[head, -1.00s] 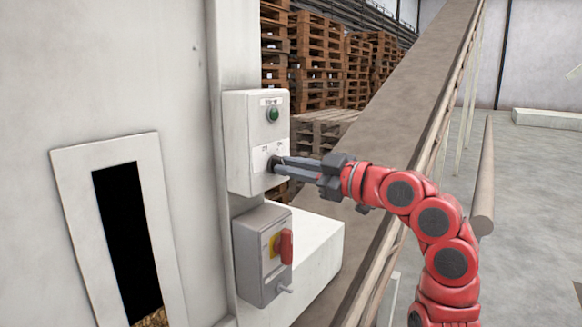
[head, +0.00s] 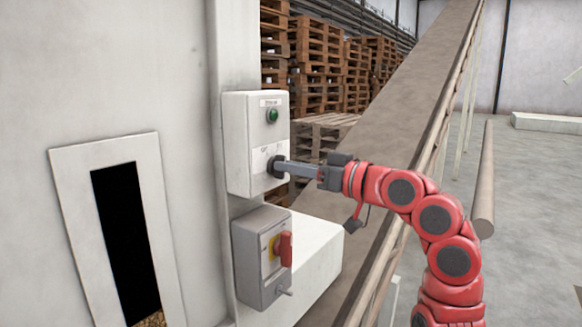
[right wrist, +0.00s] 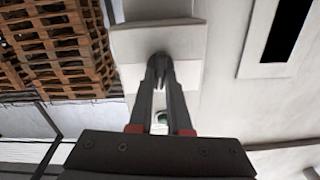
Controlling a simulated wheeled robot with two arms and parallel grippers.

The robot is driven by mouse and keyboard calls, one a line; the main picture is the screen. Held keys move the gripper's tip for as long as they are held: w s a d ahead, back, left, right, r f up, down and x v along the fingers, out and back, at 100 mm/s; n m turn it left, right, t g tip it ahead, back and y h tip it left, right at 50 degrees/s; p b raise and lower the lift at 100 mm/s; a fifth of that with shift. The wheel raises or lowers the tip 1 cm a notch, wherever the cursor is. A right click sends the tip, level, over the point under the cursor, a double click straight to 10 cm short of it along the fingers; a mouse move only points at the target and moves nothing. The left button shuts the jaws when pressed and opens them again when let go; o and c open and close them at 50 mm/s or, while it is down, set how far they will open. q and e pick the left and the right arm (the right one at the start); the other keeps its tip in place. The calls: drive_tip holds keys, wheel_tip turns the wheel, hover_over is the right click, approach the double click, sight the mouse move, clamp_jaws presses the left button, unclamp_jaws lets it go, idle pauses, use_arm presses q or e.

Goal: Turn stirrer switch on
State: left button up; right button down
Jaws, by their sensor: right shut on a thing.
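The stirrer switch box (head: 240,150) is a white box on the wall panel, with a green round lamp (head: 273,115) near its top. A dark rotary switch (head: 275,166) sits on its lower front, partly hidden by my fingers. My right gripper (head: 283,167) is shut on the switch knob, its fingers reaching in from the right. In the right wrist view the fingertips (right wrist: 160,62) meet at the dark knob on the white box (right wrist: 190,40), and the green lamp (right wrist: 162,118) shows between the fingers. My left gripper is not in view.
A grey box with a red and yellow rotary switch (head: 285,249) hangs just below. A sloping conveyor (head: 400,130) runs behind my right arm. Stacked pallets (head: 315,50) stand at the back. A window slot (head: 125,240) is at the left.

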drive_tip(key=shift+w+m+p, duration=0.1)
drive_tip(key=shift+m+p, duration=0.6)
drive_tip(key=shift+m, duration=1.4)
drive_tip(key=c, duration=0.9)
unclamp_jaws()
drive_tip(key=shift+d, duration=0.1)
drive_tip(key=shift+o, duration=0.2)
drive_tip(key=b+v, duration=0.4)
drive_tip(key=v, duration=1.3)
drive_tip(key=shift+d, duration=0.1)
